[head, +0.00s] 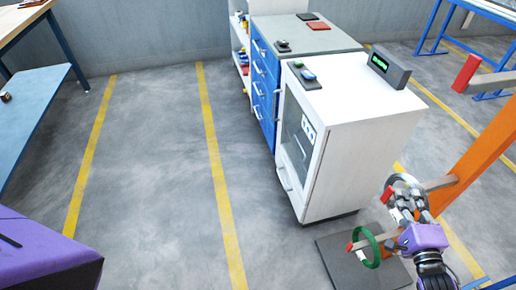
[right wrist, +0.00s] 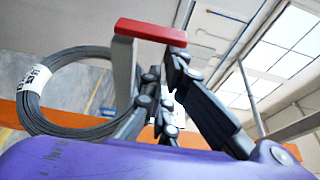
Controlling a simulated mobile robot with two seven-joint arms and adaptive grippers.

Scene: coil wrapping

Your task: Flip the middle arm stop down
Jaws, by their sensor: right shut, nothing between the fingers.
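An orange post (head: 478,165) at the right carries arms at different heights. The middle arm (head: 440,183) reaches left from it, with a small red stop (head: 387,194) at its end. My right gripper (head: 406,207) is shut and empty beside this end and partly covers it. In the right wrist view a red stop bar (right wrist: 150,32) stands just beyond my right fingers (right wrist: 168,95), above a grey piece. Whether they touch is unclear. A grey wire coil (right wrist: 28,95) with a white label is at the left there. My left gripper is not in view.
The upper arm (head: 492,82) has a red end (head: 466,73). A green ring (head: 358,250) hangs around the lower arm, below my right gripper. A dark plate (head: 335,262) lies on the floor. A white cabinet (head: 365,140) stands left of the post; the floor farther left is clear.

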